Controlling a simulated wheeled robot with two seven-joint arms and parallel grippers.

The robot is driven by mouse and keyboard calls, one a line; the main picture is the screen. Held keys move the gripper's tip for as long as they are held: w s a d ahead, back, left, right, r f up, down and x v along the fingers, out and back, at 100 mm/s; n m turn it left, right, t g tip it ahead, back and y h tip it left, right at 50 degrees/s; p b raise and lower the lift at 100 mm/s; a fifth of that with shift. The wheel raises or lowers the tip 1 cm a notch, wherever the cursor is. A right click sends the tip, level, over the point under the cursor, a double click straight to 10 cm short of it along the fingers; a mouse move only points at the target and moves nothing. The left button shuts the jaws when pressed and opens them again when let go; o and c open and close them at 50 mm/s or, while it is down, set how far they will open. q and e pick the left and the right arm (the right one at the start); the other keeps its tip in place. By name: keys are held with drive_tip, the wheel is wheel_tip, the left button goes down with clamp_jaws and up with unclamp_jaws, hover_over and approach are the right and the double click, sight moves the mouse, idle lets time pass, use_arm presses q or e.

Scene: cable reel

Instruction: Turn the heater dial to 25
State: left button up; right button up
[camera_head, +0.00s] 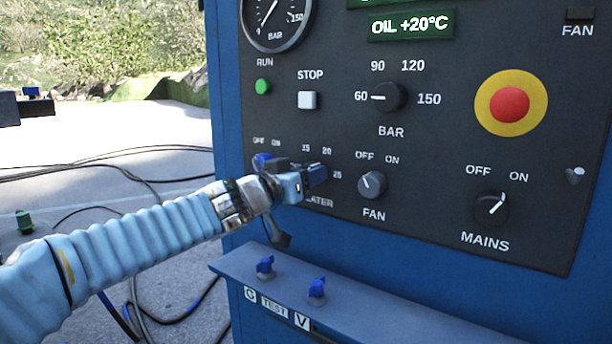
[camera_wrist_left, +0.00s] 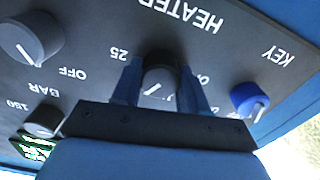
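The heater dial (camera_wrist_left: 158,80) is a dark round knob with a white pointer line. In the left wrist view, which is upside down, it sits between the two fingers of my left gripper (camera_wrist_left: 160,84). Narrow gaps show on both sides of it, so the gripper looks open around the dial. The pointer slants down-left, off the 25 label (camera_wrist_left: 118,53), which lies left of the dial. In the head view my left gripper (camera_head: 307,179) is at the panel and largely covers the dial. The 15, 20 and 25 labels show around it. My right gripper is not in view.
The fan knob (camera_head: 372,185) is close to the right of the gripper. The blue key switch (camera_wrist_left: 250,100) is on its other side. The bar knob (camera_head: 388,97) is above. A blue ledge (camera_head: 370,320) with two blue knobs juts out below.

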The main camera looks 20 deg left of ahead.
use_arm(q)
drive_tip(key=c, duration=0.4)
drive_tip(key=shift+o, duration=0.2)
drive_tip(key=shift+m, duration=0.4)
drive_tip(key=m, duration=0.5)
drive_tip(key=shift+m, duration=0.3)
drive_tip(key=m, duration=0.5)
drive_tip(key=shift+f, duration=0.1)
drive_tip(key=shift+m, duration=0.4)
drive_tip(key=o, duration=1.1)
drive_tip(key=shift+c, duration=0.2)
